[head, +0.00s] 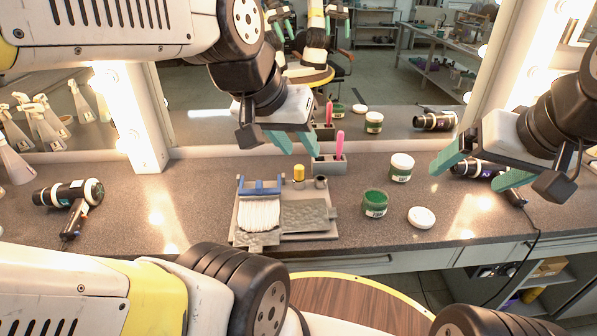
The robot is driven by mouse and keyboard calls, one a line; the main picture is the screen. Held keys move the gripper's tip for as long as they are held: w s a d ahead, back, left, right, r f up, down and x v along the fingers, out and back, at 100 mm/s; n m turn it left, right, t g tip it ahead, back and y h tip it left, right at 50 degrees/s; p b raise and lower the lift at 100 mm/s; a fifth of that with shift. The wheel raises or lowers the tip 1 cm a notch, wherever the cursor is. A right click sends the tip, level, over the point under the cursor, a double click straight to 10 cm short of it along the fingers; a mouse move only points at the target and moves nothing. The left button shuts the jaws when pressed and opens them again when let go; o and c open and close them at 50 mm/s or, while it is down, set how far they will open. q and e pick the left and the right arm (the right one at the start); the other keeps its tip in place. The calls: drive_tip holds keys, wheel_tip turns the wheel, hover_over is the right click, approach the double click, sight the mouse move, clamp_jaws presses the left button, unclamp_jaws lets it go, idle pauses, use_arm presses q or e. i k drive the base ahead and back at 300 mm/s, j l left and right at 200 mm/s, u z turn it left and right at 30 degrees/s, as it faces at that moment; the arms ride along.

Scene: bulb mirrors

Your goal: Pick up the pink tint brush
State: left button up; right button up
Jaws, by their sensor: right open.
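The pink tint brush (339,146) stands upright in a small grey holder (327,167) on the counter below the mirror. Its reflection shows in the mirror behind it. My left gripper (295,149) is to the left of the brush in the picture, with its teal fingers apart and nothing between them. My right gripper (472,174) is further right, past the green jars, with its fingers wide apart and empty.
A grey tray (285,236) with a blue-handled white brush (260,208) lies in front of the holder. A yellow item (298,173), an open green jar (375,203), a lidded jar (401,167) and a white lid (422,217) stand nearby. Hair dryers lie left (72,198) and right (480,170).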

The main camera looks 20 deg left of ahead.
sight(341, 136)
drive_tip(key=i+l, duration=0.2)
drive_tip(key=l, duration=0.15)
drive_tip(key=i+l+u, duration=0.1)
drive_tip(key=i+l, duration=0.15)
drive_tip(key=l, duration=0.15)
drive_tip(key=i+l+u, duration=0.1)
drive_tip(key=l, duration=0.25)
drive_tip(key=i, duration=0.1)
